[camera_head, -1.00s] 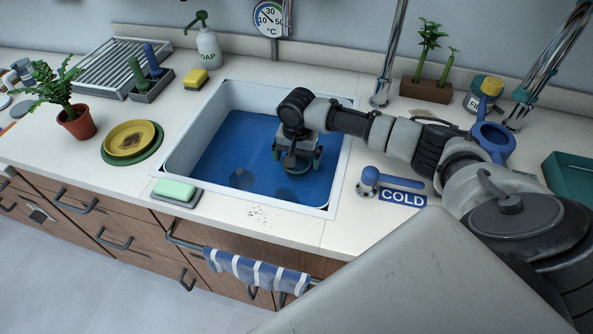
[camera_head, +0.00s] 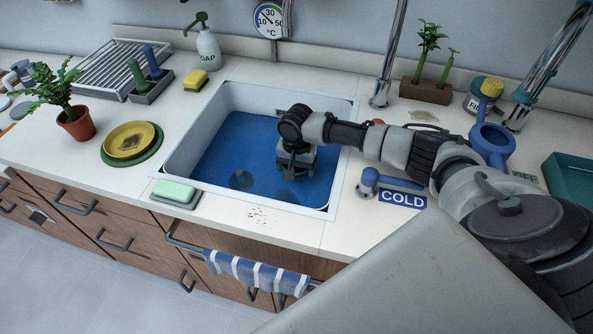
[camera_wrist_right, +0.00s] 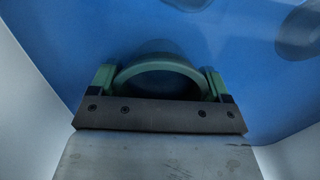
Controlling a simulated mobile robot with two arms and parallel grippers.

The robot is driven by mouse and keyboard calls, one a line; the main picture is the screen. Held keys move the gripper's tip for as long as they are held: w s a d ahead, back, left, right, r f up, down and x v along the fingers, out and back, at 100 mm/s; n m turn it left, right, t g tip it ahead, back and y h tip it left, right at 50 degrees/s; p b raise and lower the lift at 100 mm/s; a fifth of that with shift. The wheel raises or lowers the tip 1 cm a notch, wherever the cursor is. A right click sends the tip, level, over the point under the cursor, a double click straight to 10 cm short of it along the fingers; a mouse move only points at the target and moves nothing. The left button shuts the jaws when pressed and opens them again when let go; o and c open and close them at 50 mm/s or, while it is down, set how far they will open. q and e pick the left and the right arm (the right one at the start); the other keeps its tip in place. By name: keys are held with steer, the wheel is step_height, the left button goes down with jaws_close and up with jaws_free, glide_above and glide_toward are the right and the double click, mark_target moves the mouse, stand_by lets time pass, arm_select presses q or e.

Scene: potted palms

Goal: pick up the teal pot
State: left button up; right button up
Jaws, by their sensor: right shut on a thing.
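The teal pot (camera_wrist_right: 160,62) shows in the right wrist view as a round green-teal rim between the two fingers. My right gripper (camera_wrist_right: 160,84) is shut on it, with one green fingertip at each side of the rim. In the head view my right gripper (camera_head: 291,174) points down inside the sink, and it hides nearly all of the pot. My left gripper is in neither view.
White sink walls (camera_head: 190,141) surround the right gripper, with blue (camera_head: 238,150) inside. A blue tap lever (camera_head: 395,180) and a blue watering can (camera_head: 491,146) stand right of the sink.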

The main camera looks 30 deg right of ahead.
steer(key=shift+r, duration=0.1)
step_height(320, 180, up, 10)
steer(key=shift+f, duration=0.1)
steer(key=shift+p, duration=0.35)
stand_by(1.8)
